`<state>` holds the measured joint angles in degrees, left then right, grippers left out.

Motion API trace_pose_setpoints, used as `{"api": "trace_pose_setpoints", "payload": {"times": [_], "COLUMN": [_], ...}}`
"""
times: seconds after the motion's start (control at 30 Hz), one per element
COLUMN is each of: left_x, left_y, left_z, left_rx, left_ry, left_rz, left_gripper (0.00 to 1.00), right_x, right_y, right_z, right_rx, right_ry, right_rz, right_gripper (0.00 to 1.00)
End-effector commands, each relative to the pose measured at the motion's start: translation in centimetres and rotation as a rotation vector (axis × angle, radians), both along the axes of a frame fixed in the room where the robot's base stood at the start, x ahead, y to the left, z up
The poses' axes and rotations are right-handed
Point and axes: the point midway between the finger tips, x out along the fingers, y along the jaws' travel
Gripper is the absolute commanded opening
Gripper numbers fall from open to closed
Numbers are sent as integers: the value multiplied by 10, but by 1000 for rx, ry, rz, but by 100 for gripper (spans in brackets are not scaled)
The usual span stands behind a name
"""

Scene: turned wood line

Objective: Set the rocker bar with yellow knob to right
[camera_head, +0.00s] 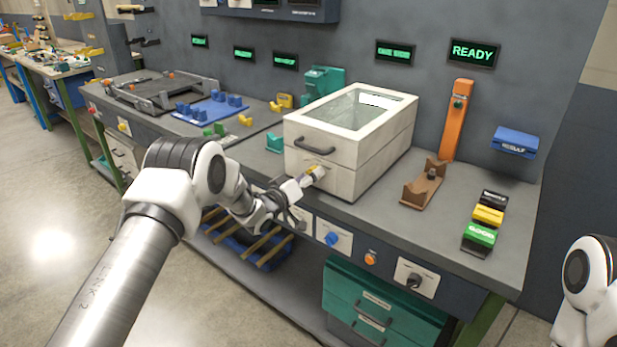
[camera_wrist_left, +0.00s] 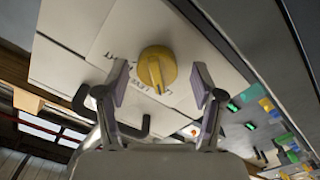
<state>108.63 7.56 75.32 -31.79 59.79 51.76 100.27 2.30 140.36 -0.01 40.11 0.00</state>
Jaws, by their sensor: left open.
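The yellow knob (camera_wrist_left: 157,70) is round with a raised bar across its face. It sits on a pale lettered plate on the front of the white box (camera_head: 352,162); the lettering is too blurred to read. In the wrist view the bar points toward the bottom of the picture, between my fingers. My left gripper (camera_wrist_left: 160,82) is open, with one finger on each side of the knob and visible gaps. In the head view my left gripper (camera_head: 308,178) is at the box's lower front and mostly hides the knob. My right gripper is out of view; only part of that arm shows.
A dark handle (camera_head: 315,147) sits above the knob on the box front. A brown wooden stand (camera_head: 424,190) and yellow (camera_head: 487,214) and green (camera_head: 479,237) blocks are to the right. A blue knob (camera_head: 332,239) and black switch (camera_head: 414,280) are on the bench front below.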

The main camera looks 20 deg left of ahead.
Motion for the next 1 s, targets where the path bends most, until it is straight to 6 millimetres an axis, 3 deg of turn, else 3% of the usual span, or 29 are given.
{"api": "trace_pose_setpoints", "payload": {"times": [0.03, 0.2, 0.63, 1.0], "left_x": [0, 0, 0, 0], "left_y": [0, 0, 0, 0], "left_z": [0, 0, 0, -1], "left_rx": [0, 0, 19, 132], "left_ry": [0, -1, -7, -49], "left_rz": [0, -1, -1, -1], "left_gripper": [68, 8, 8, 8], "right_x": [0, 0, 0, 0], "right_y": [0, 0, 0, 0], "right_z": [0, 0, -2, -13], "right_rx": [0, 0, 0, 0], "right_ry": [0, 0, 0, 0], "right_rz": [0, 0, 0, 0], "right_gripper": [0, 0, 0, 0]}}
